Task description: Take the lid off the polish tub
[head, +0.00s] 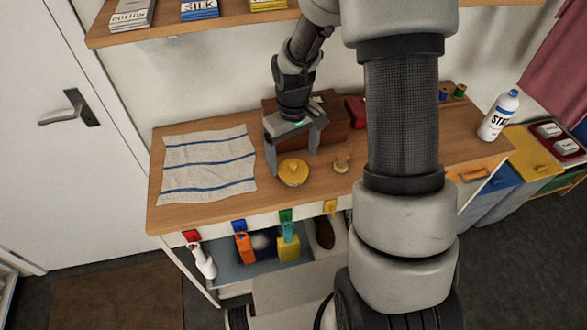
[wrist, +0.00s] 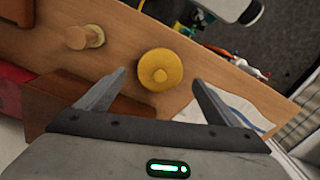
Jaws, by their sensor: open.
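My gripper (head: 294,163) is open and empty, above and behind the tub, with a finger to each side. Its two fingers also show in the wrist view (wrist: 158,78). They do not touch the tub as far as I can see. The tub's sides are mostly hidden.
A striped cloth (head: 208,163) lies left of the tub. A small wooden knobbed item (head: 341,164) stands to its right. A brown wooden box (head: 330,122) is behind my gripper. A white bottle (head: 499,115) stands at the right end. Several bottles stand on a shelf below the front edge.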

